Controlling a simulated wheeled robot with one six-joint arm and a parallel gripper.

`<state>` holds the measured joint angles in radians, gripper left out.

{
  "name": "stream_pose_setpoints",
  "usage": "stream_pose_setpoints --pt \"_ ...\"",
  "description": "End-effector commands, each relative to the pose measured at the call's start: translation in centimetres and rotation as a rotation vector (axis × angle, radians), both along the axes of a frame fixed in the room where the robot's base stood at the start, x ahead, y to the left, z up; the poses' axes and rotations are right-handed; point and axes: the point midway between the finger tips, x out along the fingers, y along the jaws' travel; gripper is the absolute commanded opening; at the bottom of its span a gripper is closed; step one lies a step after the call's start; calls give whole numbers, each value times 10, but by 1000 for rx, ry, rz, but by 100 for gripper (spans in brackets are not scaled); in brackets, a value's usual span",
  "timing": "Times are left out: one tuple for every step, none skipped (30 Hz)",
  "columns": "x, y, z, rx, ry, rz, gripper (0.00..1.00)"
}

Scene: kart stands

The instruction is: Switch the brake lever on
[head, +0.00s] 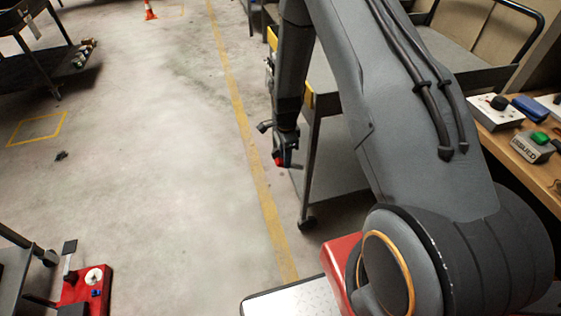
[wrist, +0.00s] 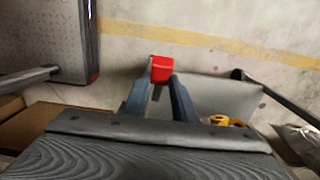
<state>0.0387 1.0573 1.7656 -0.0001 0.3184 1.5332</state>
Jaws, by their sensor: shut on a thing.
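My gripper (head: 285,162) hangs low beside the grey cart, left of my upper arm in the head view. In the wrist view its two dark fingers reach up to a red block-like piece (wrist: 161,68) and are shut on it. This red piece looks like the grip of the brake lever. A small bit of red (head: 278,160) also shows at the gripper in the head view. The rest of the lever and its pivot are hidden, so I cannot tell its position.
A grey cart (head: 335,150) stands right beside my gripper. A workbench (head: 545,172) with control boxes is at the right. A dark cart (head: 18,270) and a red unit (head: 98,283) are at lower left. The floor left of the yellow line is mostly open.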

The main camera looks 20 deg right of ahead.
Motion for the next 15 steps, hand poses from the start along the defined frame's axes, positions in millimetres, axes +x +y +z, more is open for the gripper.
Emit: stream_pose_setpoints --pt "1 -6 4 -1 -2 -3 0" --pt "1 -7 5 -1 -2 -3 0" --pt "1 -9 6 -1 -2 -2 0" --pt "0 -10 7 -1 -2 -2 0" --pt "0 -11 8 -1 -2 -2 0" --pt "0 -12 9 -1 -1 -2 0" --pt "0 -13 9 -1 -1 -2 0" --pt "0 -13 9 -1 -1 -2 0" --pt "0 -14 10 -1 -1 -1 0" --pt "0 -14 10 -1 -1 -1 0" --pt "0 -15 10 -1 -1 -1 0" --pt "0 -15 10 -1 -1 -1 0" --pt "0 -15 10 -1 -1 -1 0" --pt "0 -15 10 -1 -1 -1 0" --pt "0 -15 10 -1 -1 0 0"
